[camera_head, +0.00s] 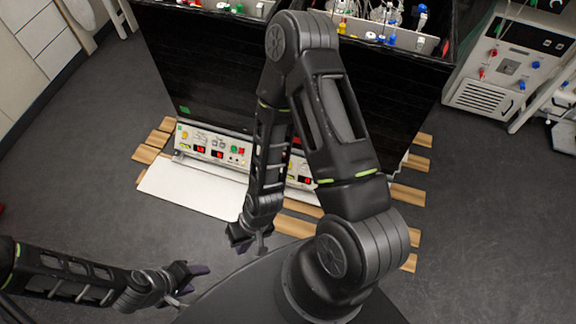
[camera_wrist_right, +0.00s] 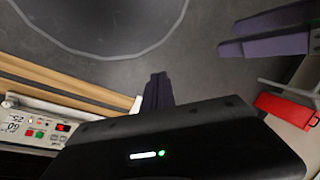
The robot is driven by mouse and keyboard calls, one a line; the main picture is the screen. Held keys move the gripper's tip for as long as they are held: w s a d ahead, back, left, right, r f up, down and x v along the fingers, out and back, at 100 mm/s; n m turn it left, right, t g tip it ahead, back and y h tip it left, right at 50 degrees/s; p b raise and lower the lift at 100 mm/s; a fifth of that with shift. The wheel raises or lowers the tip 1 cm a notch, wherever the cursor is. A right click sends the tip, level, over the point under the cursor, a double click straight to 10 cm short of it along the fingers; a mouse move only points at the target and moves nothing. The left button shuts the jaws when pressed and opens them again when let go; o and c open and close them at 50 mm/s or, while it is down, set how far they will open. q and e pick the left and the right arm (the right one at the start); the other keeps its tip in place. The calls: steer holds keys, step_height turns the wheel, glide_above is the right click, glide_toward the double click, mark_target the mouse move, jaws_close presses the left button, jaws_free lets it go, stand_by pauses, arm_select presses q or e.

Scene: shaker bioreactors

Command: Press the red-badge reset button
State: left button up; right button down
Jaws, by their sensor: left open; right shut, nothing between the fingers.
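A white control panel (camera_head: 213,147) with red displays and small coloured buttons is low on the front of the black cabinet. Its right part (camera_head: 300,172) is partly hidden behind my right arm. Part of a panel (camera_wrist_right: 35,125) also shows at the lower left of the right wrist view, with a red display and green and red buttons. I cannot make out a red badge on a reset button. My right gripper (camera_head: 262,245) is shut and empty, in front of the panel and apart from it. Its fingers (camera_wrist_right: 158,90) point up in the wrist view. My left gripper (camera_head: 193,287) is open and empty at the lower left.
The black cabinet (camera_head: 205,65) stands on wooden slats (camera_head: 407,194), with glassware and tubing on top. A white board (camera_head: 190,187) lies before the panel. A white instrument (camera_head: 503,70) stands at the right. Dark floor (camera_head: 80,185) is clear at the left.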

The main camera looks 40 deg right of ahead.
steer(key=w+d+f+m+y+b, duration=0.1)
steer(key=w+f+m+y+b, duration=0.15)
steer(key=f+m+b, duration=0.5)
steer(key=w+d+f+m+y+b, duration=0.1)
steer(key=w+f+m+b, duration=0.25)
steer(key=f, duration=0.75)
steer(key=w+d+f+m+t+b, duration=0.45)
steer(key=w+m, duration=0.25)
steer(key=w, duration=0.2)
steer(key=w+d+f+m+t+h+b, duration=0.1)
steer(key=w+d+f+m+t+h, duration=0.1)
steer(key=d, duration=0.6)
steer(key=w+d+f+m+t+h+b, duration=0.2)
steer(key=d+m, duration=0.4)
steer(key=d, duration=0.3)
steer(key=w+d+f+m+t+h+b, duration=0.2)
steer(key=w+d+f+m+t+h, duration=0.1)
steer(key=d, duration=0.6)
steer(key=w+f+m, duration=0.1)
steer(key=w+f, duration=0.1)
steer(key=w, duration=0.1)
steer(key=shift+f, duration=0.25)
steer(key=shift+w+f, duration=0.1)
steer(key=shift+w, duration=0.05)
